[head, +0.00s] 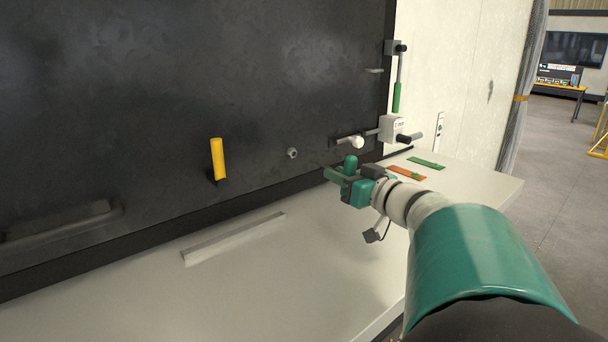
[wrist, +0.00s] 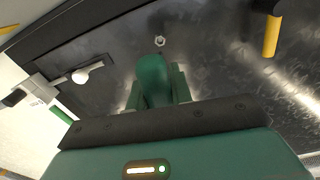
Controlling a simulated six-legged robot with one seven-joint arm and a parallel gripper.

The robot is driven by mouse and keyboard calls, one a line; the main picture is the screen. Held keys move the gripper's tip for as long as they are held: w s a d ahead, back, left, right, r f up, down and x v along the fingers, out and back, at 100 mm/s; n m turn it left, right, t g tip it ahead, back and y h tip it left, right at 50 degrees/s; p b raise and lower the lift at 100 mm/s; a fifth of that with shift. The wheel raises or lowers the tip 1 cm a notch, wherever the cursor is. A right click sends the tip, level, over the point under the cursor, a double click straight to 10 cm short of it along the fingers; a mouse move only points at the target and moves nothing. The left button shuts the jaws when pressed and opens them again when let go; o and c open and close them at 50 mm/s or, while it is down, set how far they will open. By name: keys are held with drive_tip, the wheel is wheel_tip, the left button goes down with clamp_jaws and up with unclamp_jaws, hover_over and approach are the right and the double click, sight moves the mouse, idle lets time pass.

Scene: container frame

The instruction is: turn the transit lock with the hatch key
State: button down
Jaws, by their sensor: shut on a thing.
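My gripper (head: 343,172) is shut on a green round-ended piece (head: 350,161), which looks like the handle of the hatch key. The same green piece (wrist: 153,82) stands between the two fingers in the wrist view; any shaft or tip of the key is hidden. A small grey hexagonal stud (head: 292,153), likely the transit lock, sticks out of the dark panel (head: 150,85). The stud (wrist: 159,41) shows just beyond the green piece in the wrist view. In the head view my gripper is to the right of the stud and lower, apart from it.
A yellow handle (head: 217,158) is on the panel to the left. A grey latch box (head: 391,128) with a white-knobbed lever (head: 357,143) and a green-handled rod (head: 397,97) are at the panel's right edge. A pale bar (head: 235,238) lies on the shelf (head: 300,275), otherwise mostly clear.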

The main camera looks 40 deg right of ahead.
sight(322, 165)
drive_tip(key=m, duration=0.8)
drive_tip(key=shift+m, duration=0.3)
drive_tip(key=shift+w+m, duration=0.15)
drive_tip(key=shift+m, duration=0.95)
drive_tip(key=shift+w+a, duration=0.15)
drive_tip(key=shift+w, duration=2.45)
drive_tip(key=shift+w+a, duration=0.1)
drive_tip(key=shift+w, duration=0.7)
drive_tip(key=shift+s, duration=0.1)
